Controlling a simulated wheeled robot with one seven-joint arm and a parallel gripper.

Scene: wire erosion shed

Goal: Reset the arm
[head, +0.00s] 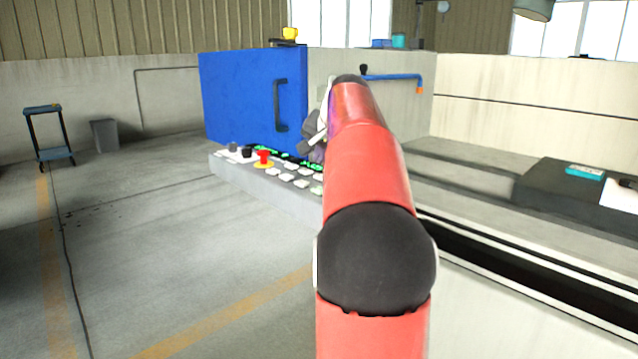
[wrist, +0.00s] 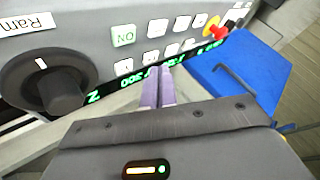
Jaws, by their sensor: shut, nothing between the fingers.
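My arm (head: 370,180) is red with a black joint and reaches forward over the machine's control panel in the head view. My gripper (head: 318,140) shows only in part there, beside the arm's far end; its fingertips are hard to make out. In the wrist view my gripper (wrist: 159,75) has its purple fingers together, with nothing between them. The fingertips appear in front of the green-lit display (wrist: 165,72) on the control panel; I cannot tell whether they touch it.
The control panel (head: 232,172) carries white buttons and a red emergency stop (head: 264,157). A black knob (wrist: 52,88) shows close in the wrist view. The blue door (head: 240,100) stands behind the panel. A trolley (head: 48,135) stands far left; the floor between is open.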

